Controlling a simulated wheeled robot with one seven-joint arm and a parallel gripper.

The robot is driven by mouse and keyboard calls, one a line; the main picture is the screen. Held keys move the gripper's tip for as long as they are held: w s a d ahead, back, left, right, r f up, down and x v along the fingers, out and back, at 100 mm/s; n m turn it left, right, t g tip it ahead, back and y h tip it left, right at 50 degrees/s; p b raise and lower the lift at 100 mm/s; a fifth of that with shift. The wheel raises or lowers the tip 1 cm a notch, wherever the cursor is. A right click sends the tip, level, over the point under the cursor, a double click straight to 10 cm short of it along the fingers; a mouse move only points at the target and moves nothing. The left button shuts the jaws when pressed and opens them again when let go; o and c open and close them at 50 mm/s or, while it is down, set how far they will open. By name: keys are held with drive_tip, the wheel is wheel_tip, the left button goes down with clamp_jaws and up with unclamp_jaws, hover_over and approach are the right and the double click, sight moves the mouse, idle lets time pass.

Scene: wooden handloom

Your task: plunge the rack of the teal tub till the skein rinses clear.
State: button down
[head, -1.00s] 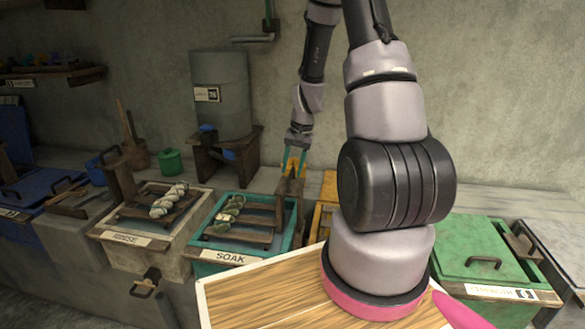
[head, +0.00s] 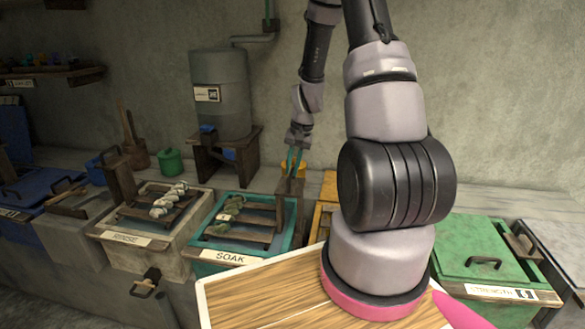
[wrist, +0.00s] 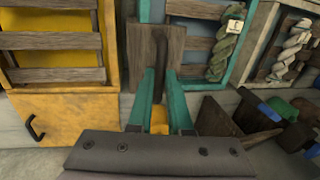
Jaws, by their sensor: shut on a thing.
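The teal tub (head: 207,262), labelled SOAK, stands in the middle of the row in the head view. Its wooden slatted rack (head: 235,236) carries a twisted green-grey skein (head: 231,208), which also shows with a pale tag in the wrist view (wrist: 222,55). A wooden board with a dark upright handle (wrist: 160,50) stands at the rack's end. My gripper (head: 293,168) points down at that end. In the wrist view its teal fingers (wrist: 160,82) are shut on the handle. The fingertip contact is partly hidden.
A pale tub labelled RINSE (head: 125,240) with a white skein is left of the teal tub. A yellow tub (wrist: 60,110) adjoins its other side. A green lidded tub (head: 487,252) is farther right. A grey tank (head: 220,95) stands behind.

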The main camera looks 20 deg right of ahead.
idle(0.8)
drive_tip(key=shift+r, duration=1.65)
drive_tip(key=c, duration=0.8)
unclamp_jaws()
drive_tip(key=shift+c, duration=0.2)
drive_tip(key=shift+r, duration=0.1)
wheel_tip(320, 180, up, 10)
drive_tip(key=s+d, duration=0.1)
drive_tip(key=shift+d+r, duration=0.2)
drive_tip(key=shift+d, duration=0.2)
drive_tip(key=shift+s, duration=0.1)
